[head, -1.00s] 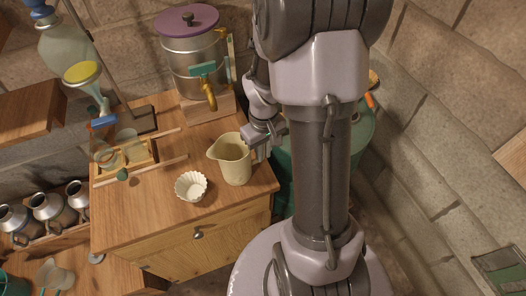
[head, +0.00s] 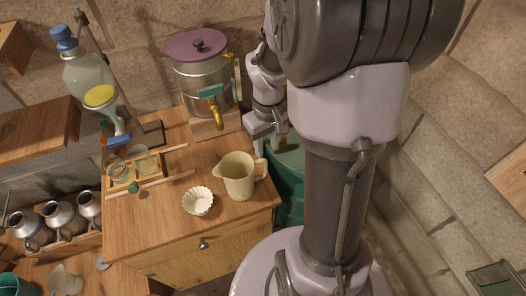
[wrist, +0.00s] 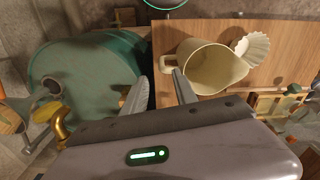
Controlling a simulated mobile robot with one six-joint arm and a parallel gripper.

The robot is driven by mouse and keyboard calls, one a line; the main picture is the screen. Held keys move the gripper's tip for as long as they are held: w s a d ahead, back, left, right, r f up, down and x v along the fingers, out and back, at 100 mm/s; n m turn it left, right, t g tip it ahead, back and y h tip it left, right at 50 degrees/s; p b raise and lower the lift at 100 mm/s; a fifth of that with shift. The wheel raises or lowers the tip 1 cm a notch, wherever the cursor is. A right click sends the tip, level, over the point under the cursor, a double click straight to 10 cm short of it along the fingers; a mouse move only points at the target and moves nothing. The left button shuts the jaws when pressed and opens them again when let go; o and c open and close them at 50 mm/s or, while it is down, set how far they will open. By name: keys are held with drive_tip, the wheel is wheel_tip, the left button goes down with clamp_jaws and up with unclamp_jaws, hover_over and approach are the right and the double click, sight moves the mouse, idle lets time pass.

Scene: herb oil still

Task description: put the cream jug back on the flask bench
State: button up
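The cream jug (head: 238,177) stands upright on the wooden bench (head: 150,226) near its right front edge, spout to the left and handle to the right. It also shows in the wrist view (wrist: 213,72), where I look down into its open mouth. My gripper (head: 268,146) is behind and to the right of the jug, apart from it in the head view. In the wrist view my gripper's two fingers (wrist: 160,88) are spread with nothing between them, and the jug's handle is just beyond the right fingertip.
A white fluted bowl (head: 198,201) stands left of the jug. A metal urn with a purple lid (head: 196,78) and brass tap stands behind. A wooden rack with glass beakers (head: 132,168) is at left. A green drum (wrist: 85,75) is beside the bench.

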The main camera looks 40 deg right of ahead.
drive_tip(key=s+a+r+m+t+y, duration=0.1)
drive_tip(key=s+a+r, duration=0.3)
drive_tip(key=a+r, duration=0.4)
drive_tip(key=s+a+r+m+t+y, duration=0.1)
drive_tip(key=s+a+r+t, duration=0.3)
drive_tip(key=a+r, duration=0.4)
drive_tip(key=s+a+m, duration=0.1)
drive_tip(key=a, duration=0.2)
drive_tip(key=shift+s+a+t, duration=0.25)
drive_tip(key=shift+a+t, duration=0.05)
drive_tip(key=shift+d+r, duration=0.1)
